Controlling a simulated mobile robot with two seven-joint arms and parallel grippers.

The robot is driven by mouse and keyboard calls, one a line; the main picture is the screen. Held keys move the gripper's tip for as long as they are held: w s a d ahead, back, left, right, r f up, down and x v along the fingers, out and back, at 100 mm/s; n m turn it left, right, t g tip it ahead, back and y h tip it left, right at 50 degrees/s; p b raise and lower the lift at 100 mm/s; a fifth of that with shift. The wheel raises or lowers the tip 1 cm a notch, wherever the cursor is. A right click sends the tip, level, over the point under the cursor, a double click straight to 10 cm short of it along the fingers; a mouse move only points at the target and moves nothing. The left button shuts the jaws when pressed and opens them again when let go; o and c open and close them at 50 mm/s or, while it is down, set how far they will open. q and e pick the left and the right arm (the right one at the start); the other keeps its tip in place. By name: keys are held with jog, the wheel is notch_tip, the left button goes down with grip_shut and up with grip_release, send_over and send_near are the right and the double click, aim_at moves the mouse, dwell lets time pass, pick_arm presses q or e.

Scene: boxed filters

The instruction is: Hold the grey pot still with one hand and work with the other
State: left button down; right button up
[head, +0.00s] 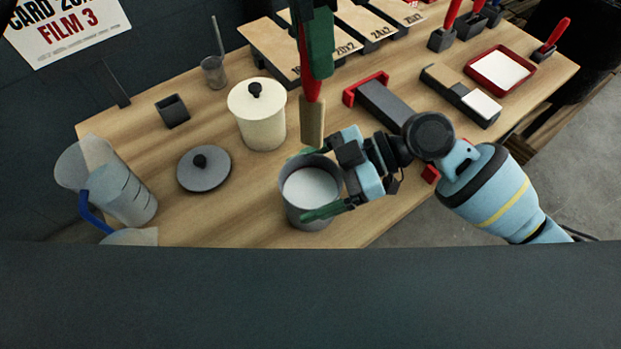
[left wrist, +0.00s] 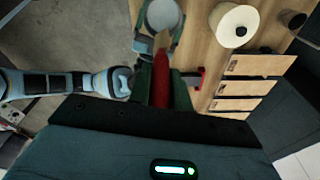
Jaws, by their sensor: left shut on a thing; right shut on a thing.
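The grey pot (head: 292,208) stands near the front edge of the wooden table, open, with white contents (head: 310,186). My right gripper (head: 318,183) is shut on the pot, its green fingers across the rim at back and front. My left gripper (head: 318,55) is shut on the red handle (head: 311,88) of a tool with a flat tan end (head: 311,122). The tool points down, its end close to the pot's far rim; I cannot tell its exact height. The left wrist view shows the red handle (left wrist: 161,75) and the pot (left wrist: 165,14). A grey lid (head: 204,172) lies left of the pot.
A cream lidded canister (head: 259,118) stands behind the pot. Clear beakers (head: 125,190) are at the left edge, a small dark cup (head: 172,110) behind. A red-ended grey holder (head: 385,104) and a red tray (head: 482,77) are to the right.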

pick_arm(q)
notch_tip(320, 180, down, 19)
jog(key=w+a+g, duration=0.1)
jog(key=shift+w+a+r+h, duration=0.2)
jog(key=shift+w+a+h, duration=0.05)
jog(key=shift+w+h, duration=0.15)
dwell(1.5)
dwell(0.4)
jog(key=shift+w+d, duration=0.4)
jog(key=shift+d, duration=0.2)
jog(key=shift+a, duration=0.1)
